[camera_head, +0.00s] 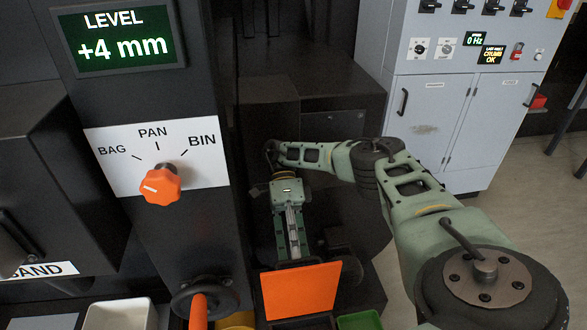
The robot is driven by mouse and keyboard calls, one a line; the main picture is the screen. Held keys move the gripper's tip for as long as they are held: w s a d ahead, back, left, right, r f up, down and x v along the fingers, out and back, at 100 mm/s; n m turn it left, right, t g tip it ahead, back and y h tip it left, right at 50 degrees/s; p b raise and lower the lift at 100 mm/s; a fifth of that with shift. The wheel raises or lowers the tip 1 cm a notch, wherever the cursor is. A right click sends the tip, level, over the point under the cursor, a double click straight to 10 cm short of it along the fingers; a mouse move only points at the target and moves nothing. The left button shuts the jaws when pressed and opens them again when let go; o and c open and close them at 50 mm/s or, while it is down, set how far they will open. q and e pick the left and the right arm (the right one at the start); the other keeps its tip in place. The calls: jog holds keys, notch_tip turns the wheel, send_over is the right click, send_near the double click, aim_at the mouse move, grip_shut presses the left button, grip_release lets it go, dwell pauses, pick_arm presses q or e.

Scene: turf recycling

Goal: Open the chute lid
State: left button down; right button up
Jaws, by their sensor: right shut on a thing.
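The orange flat panel (301,291), which looks like the chute lid, is at the bottom centre of the head view. Its broad face is turned toward me. My right gripper (295,258) reaches down from behind it and is shut on the panel's upper edge. The fingertips are small and partly hidden there. The hinge and the chute opening cannot be made out. My left gripper is not in view.
A black column at left carries an orange selector knob (160,186) and a level display (119,38). A black handwheel (203,293) stands left of the panel. White (119,315) and green (359,321) bins are below.

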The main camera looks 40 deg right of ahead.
notch_tip(320, 180, up, 9)
dwell(0.3)
jog(key=shift+r, duration=0.1)
jog(key=shift+c, duration=0.4)
